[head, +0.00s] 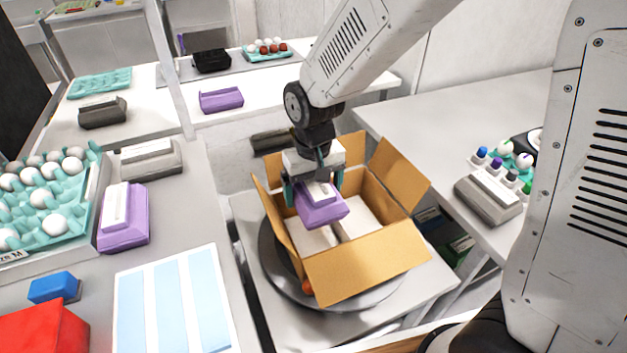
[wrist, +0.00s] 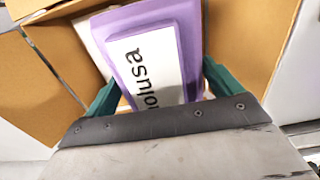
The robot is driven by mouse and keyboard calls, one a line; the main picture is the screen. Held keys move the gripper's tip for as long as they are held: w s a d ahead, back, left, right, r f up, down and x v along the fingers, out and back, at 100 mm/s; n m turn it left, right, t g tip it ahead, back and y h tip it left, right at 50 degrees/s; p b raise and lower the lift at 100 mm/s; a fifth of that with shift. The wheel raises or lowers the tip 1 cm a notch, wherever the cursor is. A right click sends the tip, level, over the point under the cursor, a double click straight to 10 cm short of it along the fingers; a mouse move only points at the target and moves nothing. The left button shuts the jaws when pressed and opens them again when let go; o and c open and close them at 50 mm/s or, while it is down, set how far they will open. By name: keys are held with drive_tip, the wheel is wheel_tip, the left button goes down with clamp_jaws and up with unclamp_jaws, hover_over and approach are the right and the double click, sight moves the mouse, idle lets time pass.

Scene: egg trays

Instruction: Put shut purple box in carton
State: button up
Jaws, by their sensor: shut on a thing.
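A shut purple box (head: 322,211) with a white label on its lid is held by my gripper (head: 313,190). It also shows in the wrist view (wrist: 188,32), between the green fingers, with dark letters on its label. The brown carton (head: 365,264) stands open with its flaps spread, on a dark round plate. The purple box hangs over the carton's opening, towards its left side. Whether it is below the rim is hard to tell. White surfaces show inside the carton below the box.
Another purple box (head: 124,217) lies on the left table beside a teal egg tray (head: 88,190). A grey box (head: 488,198) and small bottles stand on the right table. The carton's raised flaps (head: 398,174) surround its opening.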

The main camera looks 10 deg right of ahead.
drive_tip(key=shift+f, duration=6.1)
drive_tip(key=o, duration=0.6)
drive_tip(key=shift+s, duration=0.15)
drive_tip(key=shift+o, duration=0.2)
